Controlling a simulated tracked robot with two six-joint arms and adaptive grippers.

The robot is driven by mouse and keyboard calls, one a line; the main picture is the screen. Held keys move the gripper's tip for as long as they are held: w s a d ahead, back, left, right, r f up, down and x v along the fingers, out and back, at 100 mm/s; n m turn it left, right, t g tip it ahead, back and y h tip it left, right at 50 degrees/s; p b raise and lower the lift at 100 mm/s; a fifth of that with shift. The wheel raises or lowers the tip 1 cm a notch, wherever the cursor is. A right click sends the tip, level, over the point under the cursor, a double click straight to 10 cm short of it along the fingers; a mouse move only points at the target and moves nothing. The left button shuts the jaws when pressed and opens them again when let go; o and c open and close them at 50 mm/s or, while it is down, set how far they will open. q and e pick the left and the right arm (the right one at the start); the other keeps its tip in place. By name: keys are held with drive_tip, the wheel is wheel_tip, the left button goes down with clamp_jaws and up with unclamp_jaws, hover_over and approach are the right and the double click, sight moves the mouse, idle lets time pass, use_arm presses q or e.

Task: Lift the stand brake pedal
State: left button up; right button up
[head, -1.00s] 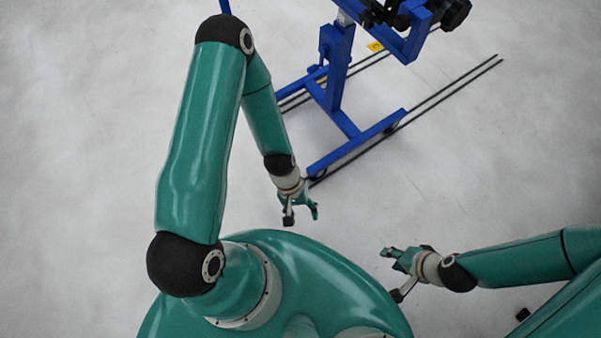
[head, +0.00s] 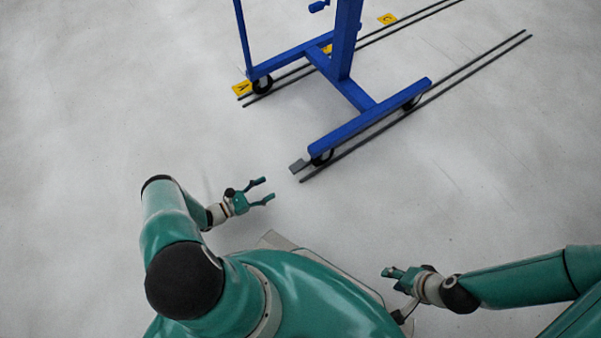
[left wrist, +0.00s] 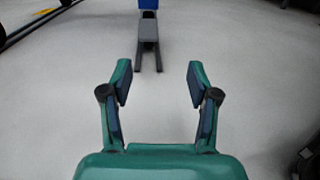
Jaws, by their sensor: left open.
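The stand brake pedal (head: 299,166) is a small grey plate low at the near end of the blue stand's (head: 370,120) foot beam, by a wheel. In the left wrist view the pedal (left wrist: 148,27) is ahead, near the top and slightly left of the midline between my fingers. My left gripper (head: 268,190) is open and empty, a short way left of and nearer than the pedal, apart from it. Its two spread fingers show in the left wrist view (left wrist: 159,75). My right gripper (head: 391,274) is at the lower right, away from the stand; its jaw state is unclear.
Dark rails (head: 420,102) run along the floor under the stand's wheels. Yellow markers (head: 242,88) lie by the far rails. The pale floor (head: 100,100) is clear on the left and between my left gripper and the pedal.

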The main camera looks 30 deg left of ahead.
use_arm(q)
drive_tip(key=shift+s+a+f+t+y, duration=0.1)
drive_tip(key=shift+a+f+t+y, duration=0.35)
drive_tip(key=shift+a, duration=0.15)
drive_tip(key=shift+a+n, duration=0.1)
drive_tip(key=shift+n, duration=0.2)
drive_tip(key=b+x, duration=0.3)
drive_tip(key=x, duration=1.3)
drive_tip(key=shift+w+r, duration=0.1)
drive_tip(key=shift+w, duration=0.2)
use_arm(e)
wheel_tip(320, 180, down, 4)
drive_tip(key=shift+r, duration=0.1)
use_arm(q)
drive_tip(key=shift+c, duration=0.3)
clamp_jaws()
drive_tip(key=shift+r+p, duration=0.2)
drive_tip(key=shift+p, duration=0.3)
drive_tip(key=g+y+p, duration=0.1)
drive_tip(key=g+p, duration=0.1)
drive_tip(key=p, duration=0.1)
drive_tip(key=r+g+y+p, duration=0.1)
drive_tip(key=g+p, duration=0.1)
drive_tip(key=p, duration=0.1)
drive_tip(key=shift+g, duration=0.25)
drive_tip(key=shift+f+g+y+p, duration=0.1)
drive_tip(key=shift+g+y+p, duration=0.15)
drive_tip(key=shift+g+p, duration=0.55)
use_arm(e)
wheel_tip(320, 180, up, 9)
